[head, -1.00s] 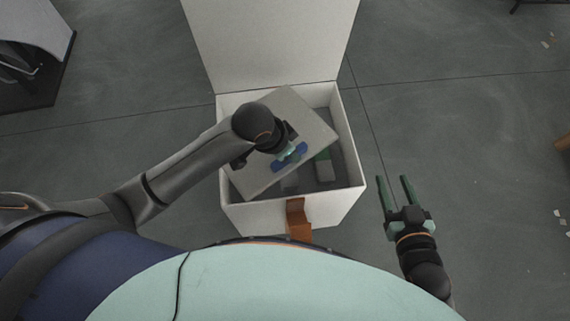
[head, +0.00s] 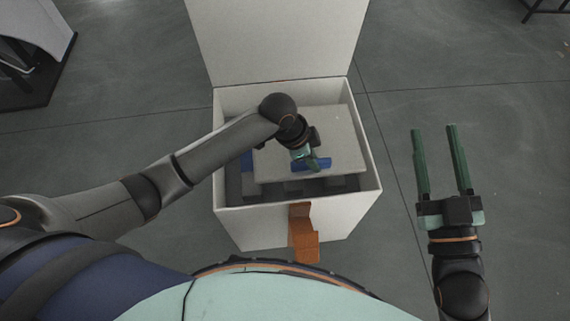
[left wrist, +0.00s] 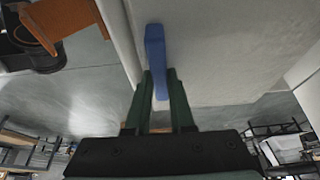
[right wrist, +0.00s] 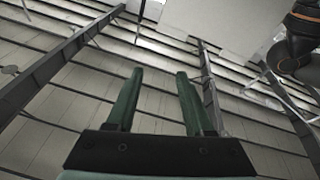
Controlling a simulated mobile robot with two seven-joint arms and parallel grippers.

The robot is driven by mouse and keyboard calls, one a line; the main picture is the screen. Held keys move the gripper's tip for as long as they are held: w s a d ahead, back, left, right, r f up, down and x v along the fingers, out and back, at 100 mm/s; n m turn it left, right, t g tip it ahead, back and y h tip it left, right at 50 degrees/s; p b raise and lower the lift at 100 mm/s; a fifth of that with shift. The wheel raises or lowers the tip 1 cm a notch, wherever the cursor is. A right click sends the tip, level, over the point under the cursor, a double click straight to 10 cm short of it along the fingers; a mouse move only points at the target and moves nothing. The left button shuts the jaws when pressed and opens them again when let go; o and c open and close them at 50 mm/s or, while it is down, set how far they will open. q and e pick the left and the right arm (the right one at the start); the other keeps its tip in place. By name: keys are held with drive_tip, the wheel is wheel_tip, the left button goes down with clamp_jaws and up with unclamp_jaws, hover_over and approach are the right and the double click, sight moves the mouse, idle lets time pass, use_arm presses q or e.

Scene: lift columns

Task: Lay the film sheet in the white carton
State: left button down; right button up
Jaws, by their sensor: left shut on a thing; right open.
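The white carton (head: 240,213) stands open in front of me, its lid raised at the back. The film sheet, a flat pale grey panel (head: 335,125) with a blue handle (head: 318,164), is inside the carton opening, roughly square to its walls. My left gripper (head: 312,160) is shut on the blue handle, which also shows between its fingers in the left wrist view (left wrist: 155,60). How high the sheet is above the carton floor I cannot tell. My right gripper (head: 438,130) is open and empty, to the right of the carton.
An orange-brown tab (head: 304,235) hangs on the carton's front. A blue item (head: 247,160) shows inside the carton, left of the sheet, and blocky grey shapes show below its front edge. The floor right of the carton is clear.

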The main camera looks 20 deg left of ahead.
sight(286, 158)
use_arm(q)
drive_tip(key=a+f, duration=0.1)
drive_tip(key=w+a+f+b, duration=0.1)
drive_tip(key=a, duration=0.1)
drive_tip(key=a+f+b, duration=0.1)
drive_tip(key=a, duration=0.1)
drive_tip(key=shift+w+f, duration=0.35)
drive_tip(key=shift+f, duration=0.05)
drive_tip(key=shift+w+a+f+b, duration=0.2)
drive_tip(key=shift+a+f+b, duration=0.1)
drive_tip(key=shift+a+f, duration=0.25)
drive_tip(key=shift+w+a+f+b, duration=0.15)
drive_tip(key=shift+a+f+b, duration=0.15)
drive_tip(key=shift+f, duration=0.35)
drive_tip(key=shift+w+a+f, duration=0.15)
drive_tip(key=shift+a+f, duration=0.15)
drive_tip(key=shift+f, duration=0.05)
drive_tip(key=f, duration=0.1)
drive_tip(key=f+b, duration=0.2)
drive_tip(key=shift+a+f, duration=0.25)
drive_tip(key=shift+a, duration=0.05)
drive_tip(key=shift+w, duration=0.1)
use_arm(e)
drive_tip(key=s+a+r+n+t+y, duration=0.1)
drive_tip(key=s+r+n+t+y, duration=0.1)
drive_tip(key=s+r+n+y, duration=0.4)
wheel_tip(286, 158, up, 2)
drive_tip(key=shift+s+a+y, duration=0.25)
drive_tip(key=shift+y, duration=0.95)
